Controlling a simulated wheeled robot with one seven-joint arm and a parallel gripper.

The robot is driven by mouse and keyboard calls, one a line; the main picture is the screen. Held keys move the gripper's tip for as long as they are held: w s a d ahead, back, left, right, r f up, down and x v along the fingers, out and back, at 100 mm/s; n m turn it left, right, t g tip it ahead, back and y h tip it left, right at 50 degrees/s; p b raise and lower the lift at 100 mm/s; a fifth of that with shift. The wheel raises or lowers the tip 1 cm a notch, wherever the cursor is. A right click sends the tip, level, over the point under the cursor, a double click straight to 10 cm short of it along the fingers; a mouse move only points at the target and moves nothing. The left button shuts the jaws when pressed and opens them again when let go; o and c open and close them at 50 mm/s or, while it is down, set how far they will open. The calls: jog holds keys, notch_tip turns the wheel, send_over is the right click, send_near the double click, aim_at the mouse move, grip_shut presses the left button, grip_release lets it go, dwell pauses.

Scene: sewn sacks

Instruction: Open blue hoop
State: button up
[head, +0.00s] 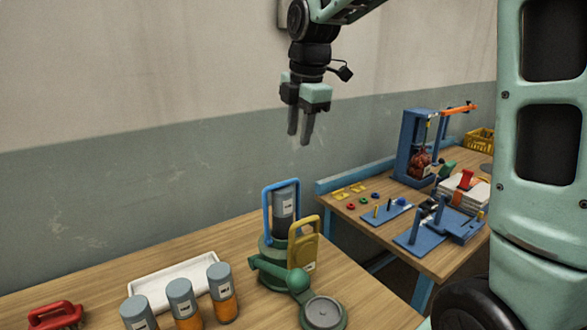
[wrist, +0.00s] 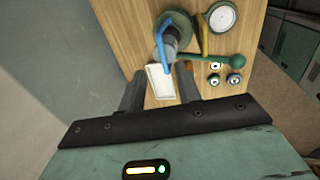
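The blue hoop (head: 267,213) stands upright on the green-based device (head: 268,247) on the near table, beside a grey canister (head: 286,200). In the wrist view the blue hoop (wrist: 161,42) shows beyond the fingers, near the upper middle. My gripper (head: 299,138) hangs in the air above the device, fingers pointing down, apart from the hoop. In the wrist view my gripper (wrist: 160,85) has its two fingers spread with nothing held between them.
A yellow hooped plate (head: 303,245) and a green ball-ended lever (head: 297,280) sit beside the hoop. A round dial (head: 323,312), white tray (head: 170,283), several grey-and-orange jars (head: 180,300) and a red handle (head: 55,315) are nearby. A second table (head: 365,228) stands right.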

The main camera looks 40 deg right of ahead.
aim_at(293, 181)
jog(key=f, duration=0.3)
jog(key=w+f+p, duration=0.1)
jog(key=f, duration=0.3)
jog(key=w+f, duration=0.1)
jog(key=f, duration=0.3)
jog(key=shift+w+f, duration=0.1)
jog(key=shift+c, duration=0.2)
jog(key=shift+p, duration=0.3)
grip_shut()
